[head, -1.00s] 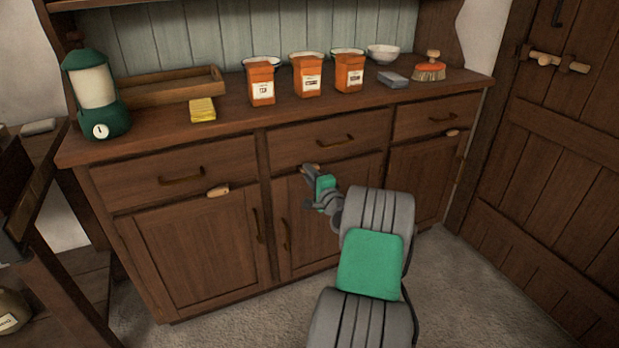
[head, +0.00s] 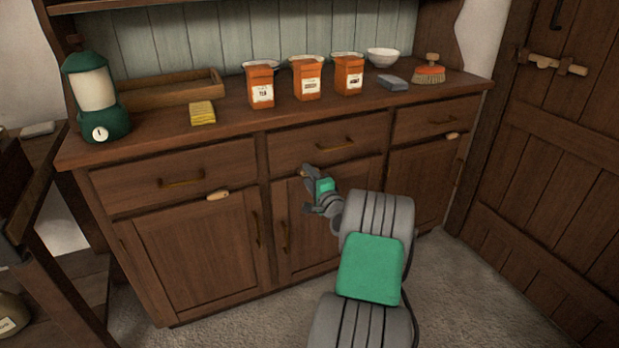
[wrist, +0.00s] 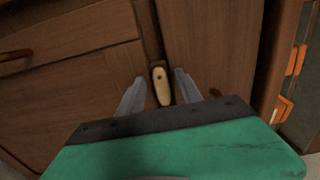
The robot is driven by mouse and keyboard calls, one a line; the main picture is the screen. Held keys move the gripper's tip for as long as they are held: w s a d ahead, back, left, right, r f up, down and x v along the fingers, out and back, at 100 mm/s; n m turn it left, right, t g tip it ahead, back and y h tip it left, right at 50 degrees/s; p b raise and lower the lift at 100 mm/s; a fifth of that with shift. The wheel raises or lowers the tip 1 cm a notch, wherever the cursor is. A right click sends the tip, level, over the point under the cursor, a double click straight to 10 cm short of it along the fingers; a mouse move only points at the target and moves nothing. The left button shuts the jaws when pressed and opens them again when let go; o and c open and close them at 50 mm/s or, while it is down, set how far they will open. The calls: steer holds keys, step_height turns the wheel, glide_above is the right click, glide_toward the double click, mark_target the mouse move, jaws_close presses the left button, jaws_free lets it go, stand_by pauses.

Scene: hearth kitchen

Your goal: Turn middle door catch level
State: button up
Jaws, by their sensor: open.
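The middle door catch (wrist: 161,88) is a small pale wooden turn-piece with a dark pivot, at the gap between the middle drawer (wrist: 212,45) and the middle door (wrist: 90,85). In the wrist view, turned sideways, it lies roughly along that gap, perhaps slightly tilted. My gripper (wrist: 159,77) is open, with one finger on each side of the catch and visible space on both sides. Contact cannot be made out. In the head view my gripper (head: 308,190) is in front of the top of the middle door (head: 345,205) and hides most of the catch.
The left catch (head: 217,194) and right catch (head: 452,135) look level. Drawer handles (head: 335,143) and door handles (head: 285,235) stick out nearby. Orange canisters (head: 307,80), a green lantern (head: 98,97) and a yellow block (head: 202,113) stand on the dresser top.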

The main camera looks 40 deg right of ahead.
steer(key=p+v, duration=0.1)
steer(key=v, duration=0.7)
steer(key=shift+w+r, duration=0.1)
